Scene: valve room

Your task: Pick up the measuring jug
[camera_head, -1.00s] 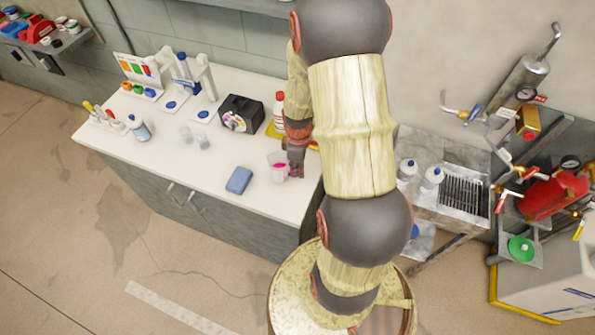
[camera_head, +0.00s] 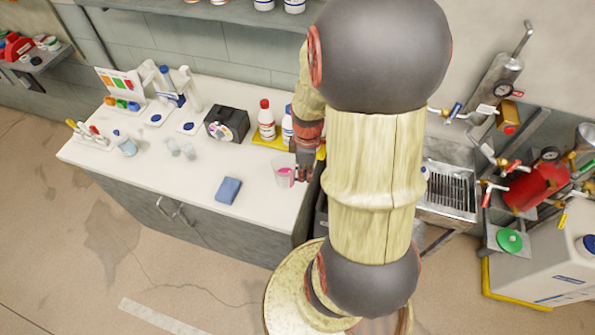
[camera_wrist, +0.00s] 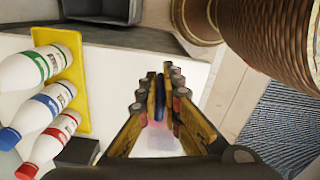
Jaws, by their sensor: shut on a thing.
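The measuring jug (camera_head: 283,174) is a small clear vessel with pink at its lower part, near the right end of the white counter. My gripper (camera_head: 302,172) is at its right side, with the fingers closed on it. In the wrist view, the fingers (camera_wrist: 159,105) stand either side of a dark blue strip, likely the jug's handle. The pale, pinkish jug body (camera_wrist: 160,144) shows below, partly hidden by the gripper. I cannot tell clearly whether the jug's base is clear of the counter.
On the counter (camera_head: 190,215) are a blue sponge (camera_head: 228,190), a black box (camera_head: 227,125) and a yellow tray with bottles (camera_wrist: 72,85) close to my gripper. A sink (camera_head: 447,190) is to the right. The counter front around the sponge is clear.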

